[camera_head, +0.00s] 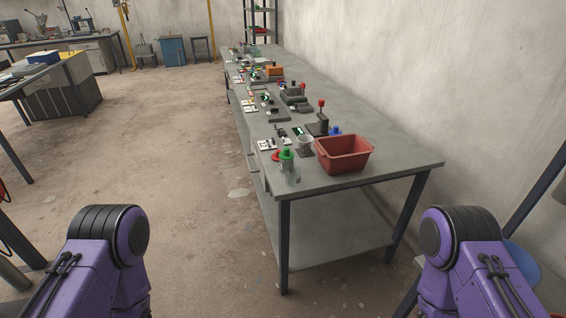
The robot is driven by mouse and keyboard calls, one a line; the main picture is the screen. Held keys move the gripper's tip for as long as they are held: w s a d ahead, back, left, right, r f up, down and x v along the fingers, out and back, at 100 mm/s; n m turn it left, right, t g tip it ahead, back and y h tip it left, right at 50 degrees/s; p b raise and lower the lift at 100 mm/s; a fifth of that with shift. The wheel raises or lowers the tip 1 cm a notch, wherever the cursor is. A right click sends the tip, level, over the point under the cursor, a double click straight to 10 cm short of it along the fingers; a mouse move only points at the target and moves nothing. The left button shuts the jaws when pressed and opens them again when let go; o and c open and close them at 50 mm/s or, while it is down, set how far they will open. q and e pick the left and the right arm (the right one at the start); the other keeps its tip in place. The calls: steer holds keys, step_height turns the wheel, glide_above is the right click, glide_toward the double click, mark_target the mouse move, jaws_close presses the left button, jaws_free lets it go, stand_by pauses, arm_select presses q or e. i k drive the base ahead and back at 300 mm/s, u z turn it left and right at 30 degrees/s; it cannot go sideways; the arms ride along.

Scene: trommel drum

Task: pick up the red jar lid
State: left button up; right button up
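A small red piece (275,155), which looks like the red jar lid, lies near the left edge of the long grey workbench (400,165). It sits just left of a green-topped pale jar-like object (287,160), which partly hides it. The red piece is too small to make out its exact shape. Only purple and black links of my two arms show at the bottom left and bottom right. Neither gripper is in view, and both visible arm parts are well apart from the bench.
A blue item (335,131) and a red-knobbed device (319,120) stand behind. Several devices line the bench. A wall runs along its right; open floor (180,170) lies left.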

mark_target(275, 157)
steer(key=z, duration=0.65)
steer(key=i, duration=1.15)
steer(key=u, duration=0.25)
